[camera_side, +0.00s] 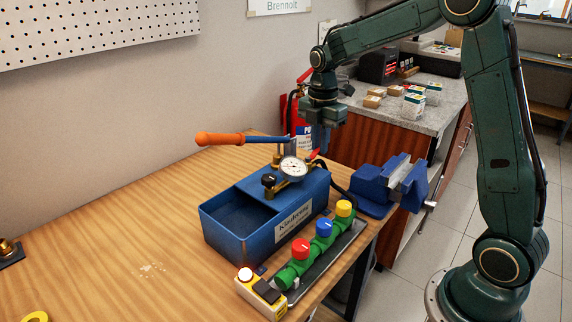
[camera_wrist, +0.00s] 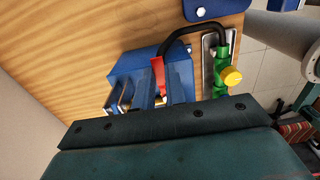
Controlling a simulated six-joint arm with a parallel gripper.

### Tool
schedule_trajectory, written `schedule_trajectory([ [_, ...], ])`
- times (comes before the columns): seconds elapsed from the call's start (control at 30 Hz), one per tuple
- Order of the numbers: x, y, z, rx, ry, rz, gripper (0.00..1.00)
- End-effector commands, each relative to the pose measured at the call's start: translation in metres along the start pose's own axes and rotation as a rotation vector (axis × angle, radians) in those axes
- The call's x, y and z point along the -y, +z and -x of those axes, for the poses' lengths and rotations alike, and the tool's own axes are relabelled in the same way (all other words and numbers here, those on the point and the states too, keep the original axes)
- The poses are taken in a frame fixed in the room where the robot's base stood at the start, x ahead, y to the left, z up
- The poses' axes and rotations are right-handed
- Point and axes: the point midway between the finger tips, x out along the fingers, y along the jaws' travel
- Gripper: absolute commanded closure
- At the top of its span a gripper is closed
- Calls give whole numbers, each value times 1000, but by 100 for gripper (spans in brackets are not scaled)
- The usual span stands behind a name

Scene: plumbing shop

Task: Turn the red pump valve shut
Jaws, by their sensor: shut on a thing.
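The blue test pump (camera_side: 222,226) stands on the wooden bench, with a round gauge (camera_side: 293,168) and a long orange-ended lever (camera_side: 220,139). The red pump valve handle (camera_side: 314,154) is at the pump's far right end. It also shows in the wrist view (camera_wrist: 158,75), sticking up from the pump beside the black hose. My gripper (camera_side: 318,148) is directly above that end of the pump, pointing down, and is shut on the red handle. The fingertips are partly hidden, so the exact contact is hard to see. In the wrist view my gripper body covers the lower part.
A green manifold with red (camera_side: 300,248), blue (camera_side: 324,228) and yellow (camera_side: 344,208) knobs lies in front of the pump. A switch box (camera_side: 262,292) sits at its near end. A blue vise (camera_side: 385,186) stands to the right. The bench's left side is mostly clear.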

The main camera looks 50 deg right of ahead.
Motion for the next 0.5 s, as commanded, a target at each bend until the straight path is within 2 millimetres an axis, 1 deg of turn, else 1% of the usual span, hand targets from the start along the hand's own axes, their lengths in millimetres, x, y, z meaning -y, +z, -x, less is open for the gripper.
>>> schedule_trajectory([
  [0.27, 2, 0, 0, 0, 1, -32, 100],
  [0.5, 7, 0, 1, 0, 1, -137, 100],
])
